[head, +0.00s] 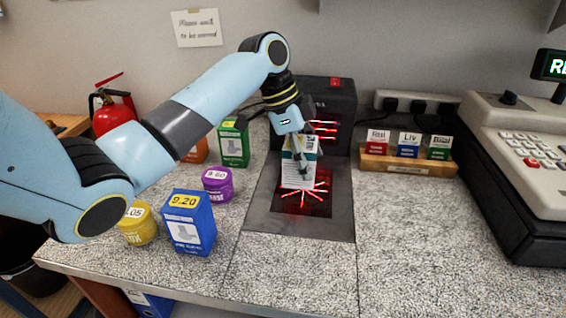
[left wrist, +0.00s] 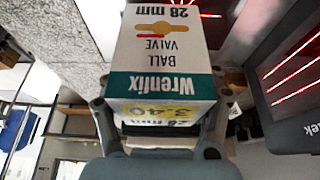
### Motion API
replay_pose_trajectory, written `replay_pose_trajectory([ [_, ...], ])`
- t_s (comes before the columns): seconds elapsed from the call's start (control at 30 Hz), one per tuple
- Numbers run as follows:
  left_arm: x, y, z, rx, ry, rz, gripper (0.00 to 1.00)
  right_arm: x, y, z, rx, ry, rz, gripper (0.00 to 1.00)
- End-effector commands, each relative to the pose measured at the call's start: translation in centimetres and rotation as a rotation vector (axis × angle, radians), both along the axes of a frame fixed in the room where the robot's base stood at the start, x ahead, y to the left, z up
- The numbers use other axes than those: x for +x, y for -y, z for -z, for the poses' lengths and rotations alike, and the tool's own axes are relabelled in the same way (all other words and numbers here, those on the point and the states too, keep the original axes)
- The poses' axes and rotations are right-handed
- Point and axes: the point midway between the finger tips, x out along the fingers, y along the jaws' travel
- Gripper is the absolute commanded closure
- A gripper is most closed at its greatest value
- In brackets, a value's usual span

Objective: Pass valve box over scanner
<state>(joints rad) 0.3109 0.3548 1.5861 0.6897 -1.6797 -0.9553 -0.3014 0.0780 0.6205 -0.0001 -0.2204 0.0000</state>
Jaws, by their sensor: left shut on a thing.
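The valve box (head: 299,174) is a white and teal carton, upright over the scanner's (head: 342,222) flat glass plate. In the left wrist view the box (left wrist: 163,52) reads "Wrenfix", "BALL VALVE", "28 mm", with a yellow 3.40 price label. My left gripper (head: 301,150) is shut on the box from above; its fingers (left wrist: 162,103) flank the box in the wrist view. Red scan lines shine on the plate beside and below the box. I cannot tell whether its underside touches the glass. The scanner's upright part (left wrist: 292,90) also shows red lines. My right gripper is not in view.
Left of the scanner stand a blue box (head: 188,225), a yellow tub (head: 138,227), a purple tub (head: 217,186) and a green box (head: 234,147). A wooden card holder (head: 407,163) and a till (head: 525,150) are on the right. The counter front right is clear.

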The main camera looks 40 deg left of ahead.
Motion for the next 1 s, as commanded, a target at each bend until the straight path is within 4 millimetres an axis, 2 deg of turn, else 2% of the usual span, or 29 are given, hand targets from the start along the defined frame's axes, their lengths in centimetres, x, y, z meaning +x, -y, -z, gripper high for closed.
replay_pose_trajectory([
  [0.07, 0.8, 1.4, 0.3, -0.004, 0.003, 0.002, 0.90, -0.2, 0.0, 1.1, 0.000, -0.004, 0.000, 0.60],
  [0.17, 1.7, 2.8, -0.2, -0.005, 0.003, 0.001, 0.90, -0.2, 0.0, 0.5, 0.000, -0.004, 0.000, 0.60],
  [0.6, 5.4, 8.8, -0.4, -0.004, 0.002, 0.001, 0.90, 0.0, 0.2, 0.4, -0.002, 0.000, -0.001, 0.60],
  [0.8, 6.4, 10.3, -0.5, -0.002, 0.002, 0.000, 0.90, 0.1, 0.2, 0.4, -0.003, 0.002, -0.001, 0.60],
  [1.0, 6.6, 10.7, -0.5, -0.001, 0.002, 0.000, 0.90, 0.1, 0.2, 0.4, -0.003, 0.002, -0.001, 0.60],
])
